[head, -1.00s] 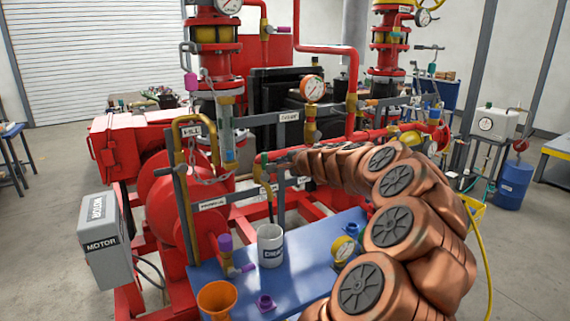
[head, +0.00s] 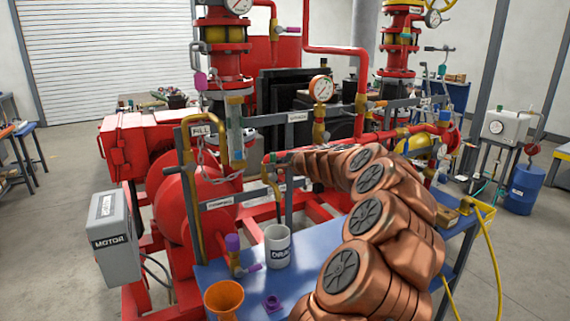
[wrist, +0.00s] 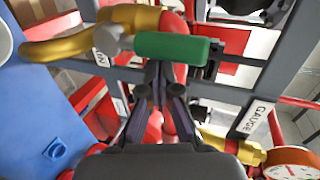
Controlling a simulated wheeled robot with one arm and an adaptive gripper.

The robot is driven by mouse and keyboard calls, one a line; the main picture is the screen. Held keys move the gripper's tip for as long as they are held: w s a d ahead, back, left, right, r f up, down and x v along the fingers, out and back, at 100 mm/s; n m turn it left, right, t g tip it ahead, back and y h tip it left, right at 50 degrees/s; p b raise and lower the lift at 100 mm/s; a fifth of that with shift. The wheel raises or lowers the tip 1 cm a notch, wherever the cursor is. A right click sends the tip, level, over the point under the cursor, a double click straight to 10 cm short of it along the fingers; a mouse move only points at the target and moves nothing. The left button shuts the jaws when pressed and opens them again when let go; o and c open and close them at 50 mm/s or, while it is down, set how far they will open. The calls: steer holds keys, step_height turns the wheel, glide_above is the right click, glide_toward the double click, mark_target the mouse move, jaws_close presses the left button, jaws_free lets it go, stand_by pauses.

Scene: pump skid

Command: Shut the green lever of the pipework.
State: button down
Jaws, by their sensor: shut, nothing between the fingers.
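The green lever (wrist: 172,47) lies crosswise in the wrist view, on a brass valve with a grey hub, at the end of a yellow-brass curved pipe (wrist: 60,45). My gripper (wrist: 161,80) is shut and empty, its fingertips just below the lever's grip in that view. I cannot tell whether they touch it. My arm's copper links hide part of the pipework behind.
A blue bench (head: 215,277) carries a white drain mug (head: 278,247), an orange funnel (head: 224,298) and a purple piece (head: 272,303). Grey frame rails (wrist: 225,92) and a gauge (wrist: 291,163) lie close around the gripper. A grey motor box (head: 112,238) stands left.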

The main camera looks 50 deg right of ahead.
mark_target(274, 160)
steer(key=a, duration=0.1)
steer(key=w+a+r, duration=0.1)
steer(key=shift+w+a+r, duration=0.1)
steer(key=shift+a+r, duration=0.05)
steer(key=shift+a, duration=0.25)
steer(key=shift+w+a, duration=0.25)
steer(key=shift+a, duration=0.4)
steer(key=shift+w+a+f+b, duration=0.25)
steer(key=shift+a+f, duration=0.1)
steer(key=shift+a, duration=0.3)
steer(key=shift+w+a+f+b, duration=0.2)
steer(key=shift+a+f+b, duration=0.1)
steer(key=shift+a, duration=0.4)
steer(key=shift+w+a+f+b, duration=0.25)
steer(key=shift+a+f, duration=0.1)
steer(key=shift+a, duration=0.3)
steer(key=p+v, duration=0.1)
steer(key=v, duration=0.8)
